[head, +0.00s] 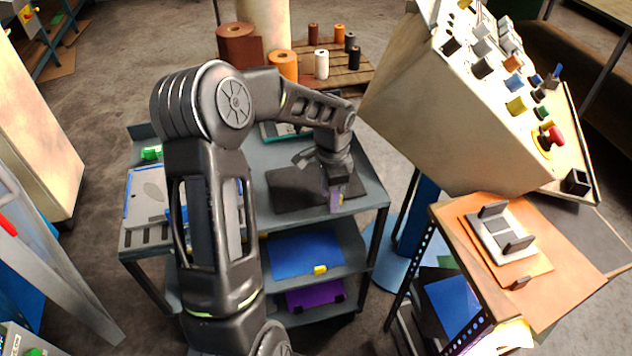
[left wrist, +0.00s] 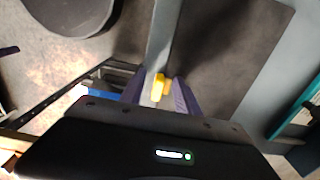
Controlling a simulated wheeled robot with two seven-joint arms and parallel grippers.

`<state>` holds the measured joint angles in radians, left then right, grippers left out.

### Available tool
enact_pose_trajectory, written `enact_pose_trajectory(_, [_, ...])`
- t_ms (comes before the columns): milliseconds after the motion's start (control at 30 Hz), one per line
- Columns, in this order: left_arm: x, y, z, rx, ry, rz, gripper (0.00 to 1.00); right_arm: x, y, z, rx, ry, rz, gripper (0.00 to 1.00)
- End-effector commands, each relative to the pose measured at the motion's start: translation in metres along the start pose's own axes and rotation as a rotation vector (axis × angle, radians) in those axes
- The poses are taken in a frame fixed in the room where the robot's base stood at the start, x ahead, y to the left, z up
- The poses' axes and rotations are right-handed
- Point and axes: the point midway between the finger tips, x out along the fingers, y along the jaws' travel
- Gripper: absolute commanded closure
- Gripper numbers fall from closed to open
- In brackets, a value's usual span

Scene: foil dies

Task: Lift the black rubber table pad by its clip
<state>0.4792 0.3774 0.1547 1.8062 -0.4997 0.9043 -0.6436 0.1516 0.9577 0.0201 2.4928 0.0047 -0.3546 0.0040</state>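The black rubber table pad (head: 290,190) lies flat on the top of the grey cart (head: 366,190). It shows as a dark sheet in the left wrist view (left wrist: 226,45). Its yellow clip (left wrist: 159,88) sits at the cart's edge in the left wrist view; the gripper hides it in the head view. My left gripper (head: 335,197) points down at the pad's right end. In the left wrist view its two purple fingers (left wrist: 160,94) stand on either side of the clip, with a gap apparent, so it looks open. My right gripper is out of view.
A blue sheet (head: 300,254) with a yellow clip and a purple sheet (head: 313,292) lie on the lower shelves. A slanted control console (head: 420,110) and an orange-topped stand (head: 455,225) are to the right. Rolls stand on a pallet (head: 345,78) behind.

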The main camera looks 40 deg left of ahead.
Motion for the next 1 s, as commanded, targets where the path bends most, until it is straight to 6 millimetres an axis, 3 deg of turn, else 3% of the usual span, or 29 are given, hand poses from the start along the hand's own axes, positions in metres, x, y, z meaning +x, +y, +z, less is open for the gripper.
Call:
enact_pose_trajectory(533, [-0.0003,-0.0001,0.0000,0.000,0.000,0.000,0.62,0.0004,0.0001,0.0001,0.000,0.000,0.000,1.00])
enact_pose_trajectory(1000, [-0.0003,-0.0001,0.0000,0.000,0.000,0.000,0.99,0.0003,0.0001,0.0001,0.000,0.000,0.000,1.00])
